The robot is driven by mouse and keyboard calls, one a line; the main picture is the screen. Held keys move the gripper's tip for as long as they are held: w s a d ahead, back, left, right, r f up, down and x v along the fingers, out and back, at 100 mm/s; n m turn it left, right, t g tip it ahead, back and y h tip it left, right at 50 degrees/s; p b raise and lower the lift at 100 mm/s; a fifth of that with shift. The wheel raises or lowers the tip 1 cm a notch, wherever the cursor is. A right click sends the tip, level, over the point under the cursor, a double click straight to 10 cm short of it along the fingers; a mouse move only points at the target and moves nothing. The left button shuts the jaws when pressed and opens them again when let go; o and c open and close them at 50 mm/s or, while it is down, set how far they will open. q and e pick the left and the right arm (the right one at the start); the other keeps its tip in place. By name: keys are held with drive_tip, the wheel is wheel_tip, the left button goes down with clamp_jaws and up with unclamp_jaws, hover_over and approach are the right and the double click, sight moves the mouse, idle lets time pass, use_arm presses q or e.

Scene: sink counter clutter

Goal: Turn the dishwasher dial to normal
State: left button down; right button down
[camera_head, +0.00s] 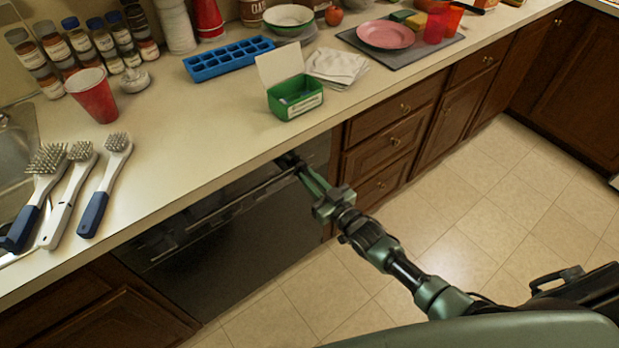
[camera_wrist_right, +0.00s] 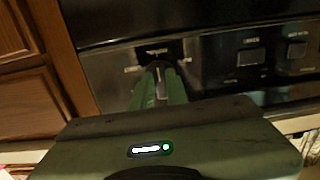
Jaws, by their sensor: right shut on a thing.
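The dishwasher (camera_head: 235,245) is a dark, glossy front under the counter, with its control strip just below the counter edge. My right gripper (camera_head: 288,160) reaches the right end of that strip. In the right wrist view, the right gripper (camera_wrist_right: 160,70) has its two green fingers closed around the dial (camera_wrist_right: 159,68). The fingers hide most of the dial, and I cannot tell which setting it points to. Small pale labels, too blurred to read, surround it on the dark panel (camera_wrist_right: 205,62). My left gripper is not in view.
Square buttons (camera_wrist_right: 250,57) sit beside the dial on the panel. The counter (camera_head: 215,120) overhangs the dishwasher and carries brushes (camera_head: 105,185), a blue ice tray (camera_head: 228,60) and a green box (camera_head: 294,97). Wooden drawers (camera_head: 390,140) stand to the right.

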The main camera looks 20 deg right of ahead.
drive_tip(key=c, duration=1.4)
unclamp_jaws()
drive_tip(key=v, duration=0.8)
